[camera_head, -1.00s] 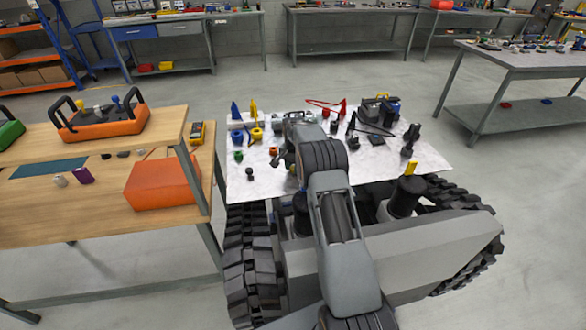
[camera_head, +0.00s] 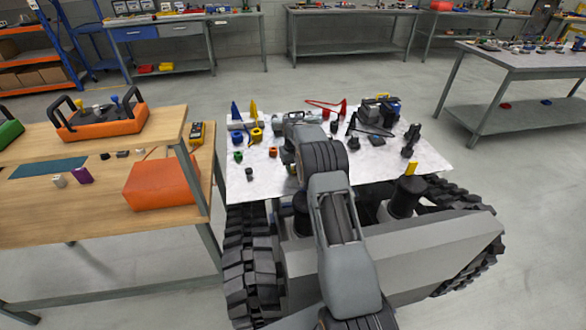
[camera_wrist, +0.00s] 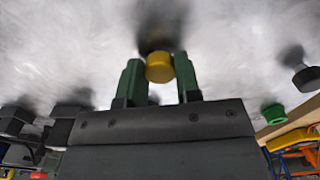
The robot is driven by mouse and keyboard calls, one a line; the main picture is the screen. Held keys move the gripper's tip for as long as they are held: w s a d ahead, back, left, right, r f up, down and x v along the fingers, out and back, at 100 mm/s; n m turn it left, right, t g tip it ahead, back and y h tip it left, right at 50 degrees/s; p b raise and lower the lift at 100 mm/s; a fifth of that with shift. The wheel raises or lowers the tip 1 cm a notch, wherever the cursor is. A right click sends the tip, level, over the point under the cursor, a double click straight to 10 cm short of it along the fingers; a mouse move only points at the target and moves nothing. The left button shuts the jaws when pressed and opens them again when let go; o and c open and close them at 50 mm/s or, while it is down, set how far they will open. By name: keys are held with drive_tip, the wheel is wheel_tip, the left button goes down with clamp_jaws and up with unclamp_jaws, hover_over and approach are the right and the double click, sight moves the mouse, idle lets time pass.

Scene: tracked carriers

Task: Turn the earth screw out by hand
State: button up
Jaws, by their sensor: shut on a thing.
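In the wrist view a yellow round head (camera_wrist: 159,67), which I take to be the earth screw, sits between the two green fingertips of my gripper (camera_wrist: 160,75). The fingers are shut on its sides. A dark blurred patch lies just beyond it on the pale surface; what the head is seated in cannot be told. In the head view my gripper (camera_head: 288,158) is over the left half of the white-topped table (camera_head: 237,190), partly covered by my own arm. The yellow head cannot be made out there.
A blue ring (camera_head: 237,137), a yellow ring (camera_head: 257,134), an orange piece (camera_head: 273,152) and a black knob (camera_head: 249,174) stand left of my gripper. A wooden bench (camera_head: 60,225) stands close on the left.

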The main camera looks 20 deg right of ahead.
drive_tip(key=n, duration=0.9)
drive_tip(key=shift+n, duration=0.4)
drive_tip(key=o, duration=0.8)
